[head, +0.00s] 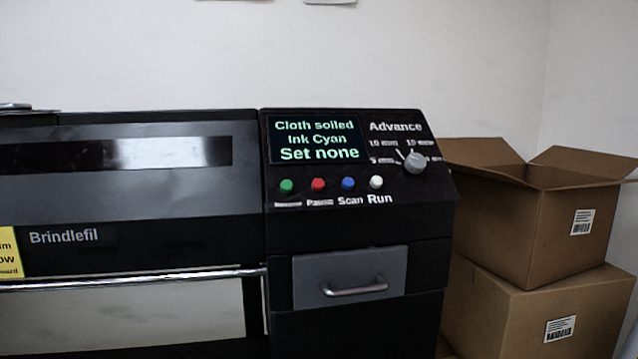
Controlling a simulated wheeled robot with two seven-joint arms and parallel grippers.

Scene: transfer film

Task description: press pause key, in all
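The red key (318,184) sits second from the left in a row on the sloped control panel, and the label below it reads "Pause". A green key (286,186) is to its left; its label is too small to read. A blue key (348,183) labelled "Scan" and a white key (376,182) labelled "Run" are to its right. The display (314,139) above reads "Cloth soiled", "Ink Cyan", "Set none". Neither of my grippers is in view.
The "Advance" dial (414,162) is right of the display. A drawer (350,277) with a metal handle is below the keys. The black printer body (130,190) with a metal bar extends left. An open cardboard box (530,225) stands on another box (540,312) at right.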

